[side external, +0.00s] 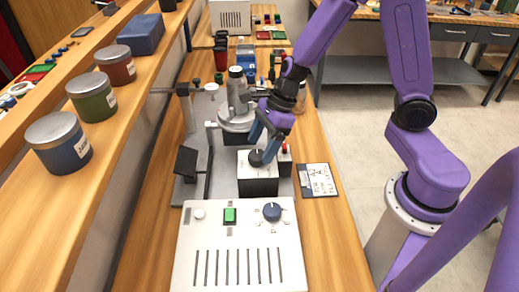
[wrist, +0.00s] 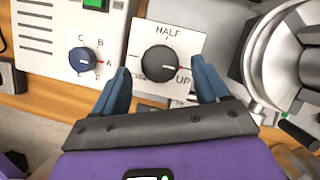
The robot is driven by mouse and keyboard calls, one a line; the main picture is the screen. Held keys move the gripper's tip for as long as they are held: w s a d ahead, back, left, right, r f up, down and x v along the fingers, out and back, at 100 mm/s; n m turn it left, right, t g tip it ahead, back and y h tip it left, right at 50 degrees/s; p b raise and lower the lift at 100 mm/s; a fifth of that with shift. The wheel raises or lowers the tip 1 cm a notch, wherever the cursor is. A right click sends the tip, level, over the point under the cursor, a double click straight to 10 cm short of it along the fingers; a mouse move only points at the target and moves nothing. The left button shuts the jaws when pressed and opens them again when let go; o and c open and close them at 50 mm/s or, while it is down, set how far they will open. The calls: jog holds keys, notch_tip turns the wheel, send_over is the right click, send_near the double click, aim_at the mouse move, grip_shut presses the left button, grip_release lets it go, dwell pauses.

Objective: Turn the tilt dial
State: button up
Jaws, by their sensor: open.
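The tilt dial (wrist: 160,64) is a round black knob on a white box (wrist: 194,39), with the words HALF and UP printed around it. In the side external view the dial (side external: 256,158) sits on top of the white box (side external: 258,186). My gripper (wrist: 160,68) is open in the wrist view, with one blue finger on each side of the dial's lower part and gaps between fingers and knob. In the side external view my gripper (side external: 264,143) is just above the dial; contact cannot be told there.
A white control panel (side external: 238,262) in front carries a green button (side external: 230,215) and a blue lettered dial (side external: 272,211). The grey laser machine (side external: 237,95) stands behind. A red button (side external: 284,148) and a printed card (side external: 318,180) are to the right. A shelf with jars (side external: 58,141) runs along the left.

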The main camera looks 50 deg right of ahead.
jog(key=shift+x, duration=1.1)
jog(key=shift+f, duration=0.1)
jog(key=c, duration=1)
